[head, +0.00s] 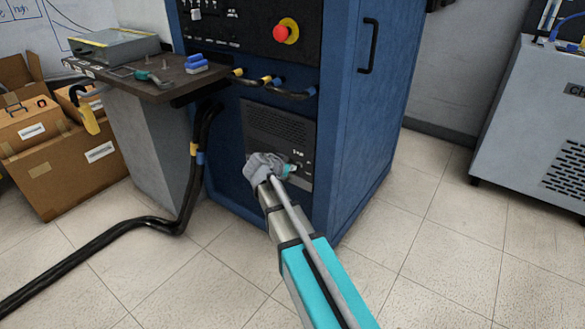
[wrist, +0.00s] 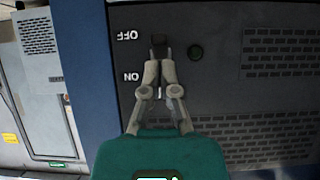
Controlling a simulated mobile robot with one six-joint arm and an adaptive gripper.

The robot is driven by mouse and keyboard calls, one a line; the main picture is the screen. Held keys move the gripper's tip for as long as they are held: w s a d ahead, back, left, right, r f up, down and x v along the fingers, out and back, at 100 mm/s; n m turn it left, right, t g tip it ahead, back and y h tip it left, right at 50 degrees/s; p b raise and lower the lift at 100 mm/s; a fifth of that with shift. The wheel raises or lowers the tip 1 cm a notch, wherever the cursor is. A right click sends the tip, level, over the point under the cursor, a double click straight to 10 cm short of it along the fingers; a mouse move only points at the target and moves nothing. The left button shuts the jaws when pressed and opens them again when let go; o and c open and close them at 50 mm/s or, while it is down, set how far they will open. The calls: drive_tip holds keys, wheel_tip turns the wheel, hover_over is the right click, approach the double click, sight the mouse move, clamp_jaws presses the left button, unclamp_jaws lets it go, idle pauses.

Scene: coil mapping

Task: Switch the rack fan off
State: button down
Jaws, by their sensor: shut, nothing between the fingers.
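The rack fan panel (head: 262,122) is a dark plate with a vent grille, low on the blue rack. In the wrist view its OFF and ON labels appear upside down, OFF above ON. A small dark switch lever (wrist: 159,40) shows beside the OFF label, just beyond my fingertips. My gripper (wrist: 159,66) is shut and empty, its tips at or very near the lever; I cannot tell whether they touch. A round dark green lamp (wrist: 195,53) sits beside the lever and looks unlit. In the head view my gripper (head: 272,168) covers the switch.
The blue rack (head: 352,120) has a red emergency button (head: 281,33) above and cables across its front. A dark bench (head: 165,85) with tools stands left, near cardboard boxes (head: 65,170). Thick black hoses (head: 100,240) cross the floor. A grey chiller (head: 530,130) stands right; floor between is clear.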

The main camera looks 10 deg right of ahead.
drive_tip(key=shift+r+p, duration=0.5)
drive_tip(key=shift+r, duration=0.1)
drive_tip(key=shift+a, duration=0.1)
drive_tip(key=s+a+f+b, duration=0.2)
drive_tip(key=s+a, duration=0.4)
drive_tip(key=a, duration=0.1)
drive_tip(key=shift+s+a, duration=0.15)
drive_tip(key=shift+a, duration=0.1)
drive_tip(key=shift+d, duration=0.1)
idle(0.6)
drive_tip(key=s+d+r+n+g+y+p, duration=0.15)
drive_tip(key=s+n+g+y+p, duration=0.35)
drive_tip(key=s, duration=0.5)
drive_tip(key=s+d+r+n+g+y+p, duration=0.15)
drive_tip(key=s+n+g+y+p, duration=0.3)
drive_tip(key=s, duration=0.65)
wheel_tip(320, 180, up, 37)
drive_tip(key=t+p, duration=0.2)
drive_tip(key=p, duration=3.7)
drive_tip(key=shift+w+f+n, duration=0.15)
drive_tip(key=shift+n, duration=0.2)
